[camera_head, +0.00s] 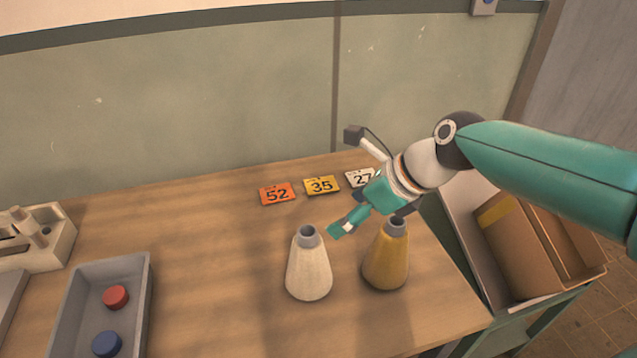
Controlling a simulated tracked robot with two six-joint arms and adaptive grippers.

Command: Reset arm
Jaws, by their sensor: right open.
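My right arm comes in from the right. Its gripper (369,213) is open and empty above the table, pointing down and left. It is over the gap behind a white cone-shaped flask (309,268) and a yellow cone-shaped flask (387,258). Both flasks stand upright with grey necks. The gripper hides part of the table and sits close to the yellow flask's neck; I cannot tell whether they touch. My left gripper is not in view.
A grey tray (146,290) holds a red cap (116,297) and a blue cap (107,344). A wooden rack (58,236) stands left. A cart with a cardboard box (520,250) is right. The table's middle is clear.

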